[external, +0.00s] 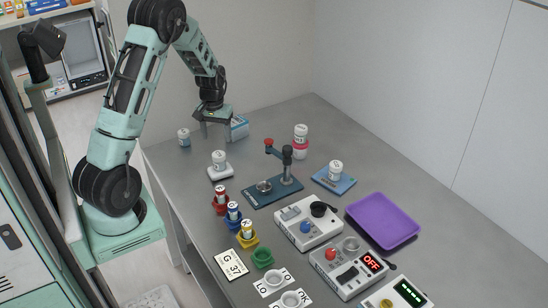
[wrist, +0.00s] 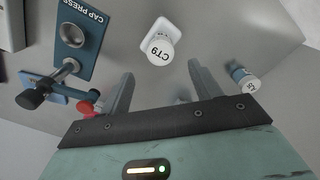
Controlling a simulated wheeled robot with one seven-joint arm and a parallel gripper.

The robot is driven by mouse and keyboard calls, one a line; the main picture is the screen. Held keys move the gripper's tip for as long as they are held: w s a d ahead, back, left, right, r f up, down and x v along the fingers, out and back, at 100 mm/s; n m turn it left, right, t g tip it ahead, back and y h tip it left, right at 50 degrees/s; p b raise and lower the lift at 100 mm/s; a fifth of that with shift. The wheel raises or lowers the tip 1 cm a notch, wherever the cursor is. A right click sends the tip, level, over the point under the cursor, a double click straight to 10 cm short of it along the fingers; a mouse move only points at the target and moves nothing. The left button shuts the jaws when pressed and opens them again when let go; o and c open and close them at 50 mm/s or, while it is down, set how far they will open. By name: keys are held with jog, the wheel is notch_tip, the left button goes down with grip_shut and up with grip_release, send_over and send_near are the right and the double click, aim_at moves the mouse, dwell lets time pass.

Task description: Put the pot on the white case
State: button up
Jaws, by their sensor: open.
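My gripper (external: 216,130) is open and empty above the back left of the grey table; its two fingers also show apart in the wrist view (wrist: 155,90). Several small white labelled pots are in view, and I cannot tell which one the task means. One, marked CT9 (external: 219,158), stands on a flat white block (external: 221,174), beyond the fingertips in the wrist view (wrist: 159,48). Another pot (external: 184,138) stands on bare table left of the gripper. White-cased devices (external: 295,213) stand further forward.
A blue cap press (external: 285,190) with a red-knobbed lever stands mid-table. Red, blue and yellow holders (external: 247,240) carry small cylinders; a green holder (external: 262,258) is empty. A purple tray (external: 383,221) lies at the right. A blue-white box (external: 239,128) is behind my gripper.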

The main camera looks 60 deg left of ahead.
jog(key=shift+r, duration=0.3)
jog(key=s+d+r, duration=0.2)
jog(key=s+r, duration=0.1)
jog(key=s, duration=0.4)
jog(key=s+d+r, duration=0.3)
jog(key=s, duration=0.4)
jog(key=s+d+r+m, duration=0.1)
jog(key=s+d+r, duration=0.1)
jog(key=s, duration=0.5)
jog(key=shift+s+d+r+y, duration=0.15)
jog(key=shift+d+r+y, duration=0.15)
jog(key=shift+r, duration=0.4)
